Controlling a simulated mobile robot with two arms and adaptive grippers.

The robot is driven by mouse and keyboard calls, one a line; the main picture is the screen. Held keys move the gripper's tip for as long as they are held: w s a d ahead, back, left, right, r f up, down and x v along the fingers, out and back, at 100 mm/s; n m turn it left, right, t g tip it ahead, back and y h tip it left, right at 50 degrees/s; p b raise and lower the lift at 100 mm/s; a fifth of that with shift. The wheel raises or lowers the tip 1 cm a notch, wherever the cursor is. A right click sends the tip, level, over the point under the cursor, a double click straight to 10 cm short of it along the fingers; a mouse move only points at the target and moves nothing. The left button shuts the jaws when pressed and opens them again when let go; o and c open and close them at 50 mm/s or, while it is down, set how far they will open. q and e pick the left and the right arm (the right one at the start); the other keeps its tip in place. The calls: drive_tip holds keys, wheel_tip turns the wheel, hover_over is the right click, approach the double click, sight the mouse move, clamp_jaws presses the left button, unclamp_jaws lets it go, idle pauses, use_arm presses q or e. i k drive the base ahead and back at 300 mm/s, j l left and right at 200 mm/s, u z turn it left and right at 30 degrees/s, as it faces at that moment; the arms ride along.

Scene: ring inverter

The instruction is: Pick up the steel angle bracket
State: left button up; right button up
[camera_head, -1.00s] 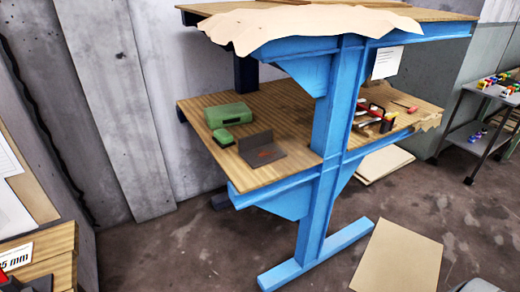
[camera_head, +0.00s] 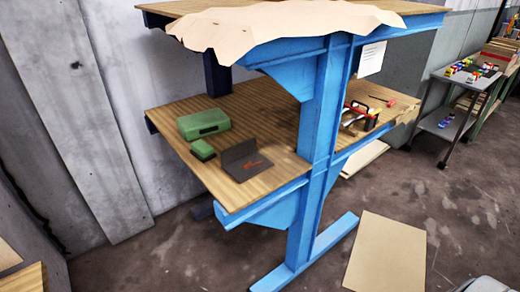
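Neither of my grippers shows in the head view.
A green case (camera_head: 203,124) and a small green box (camera_head: 202,150) stand left of the bracket. A blue post (camera_head: 318,130) rises to its right, with tools (camera_head: 358,115) beyond. Brown paper (camera_head: 270,27) hangs from the upper shelf. A flat board (camera_head: 387,252) lies on the floor.

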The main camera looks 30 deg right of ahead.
sight(242, 161)
drive_tip(key=i+j+z, duration=0.5)
drive_tip(key=i+z, duration=0.15)
drive_tip(key=i+j+z, duration=0.6)
drive_tip(key=j, duration=0.2)
drive_tip(key=i+j+z, duration=0.3)
drive_tip(key=j, duration=0.15)
drive_tip(key=j+z, duration=0.35)
drive_tip(key=j, duration=0.15)
drive_tip(key=i+j+z, duration=0.15)
drive_tip(key=j+z, duration=0.15)
drive_tip(key=j, duration=0.3)
drive_tip(key=j+z, duration=0.3)
drive_tip(key=j, duration=0.25)
drive_tip(key=k+j+z, duration=0.25)
drive_tip(key=i+j, duration=0.1)
